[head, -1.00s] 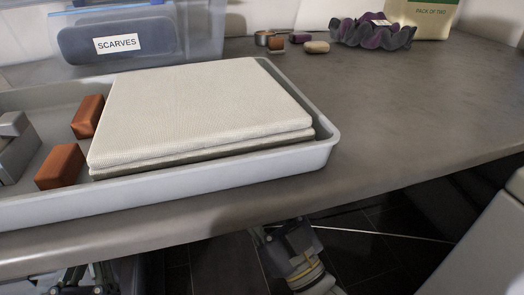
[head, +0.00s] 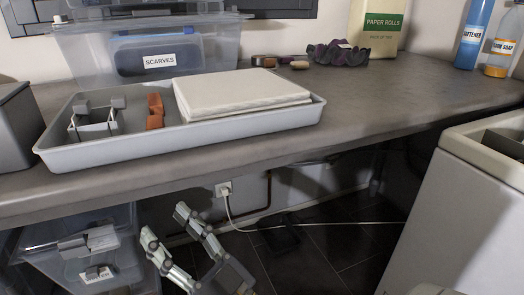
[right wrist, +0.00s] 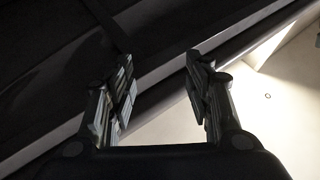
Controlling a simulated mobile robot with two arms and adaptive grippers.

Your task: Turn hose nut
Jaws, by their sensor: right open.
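I cannot make out a hose nut in either view. A white fitting (head: 224,188) sits on the wall under the worktop, with a thin pale line (head: 231,217) hanging from it. My right gripper (head: 167,224) is low in front of the worktop, left of and below the fitting. Its two fingers are spread and empty. In the right wrist view the open fingers (right wrist: 158,66) have only dark surfaces and a pale wall between and beyond them. I do not make out my left gripper.
The worktop (head: 380,100) overhangs the space below. It holds a grey tray (head: 220,129), a scarves bin (head: 215,50) and bottles. A clear bin (head: 130,262) stands at lower left. A white appliance (head: 445,215) stands at right. Dark floor lies between.

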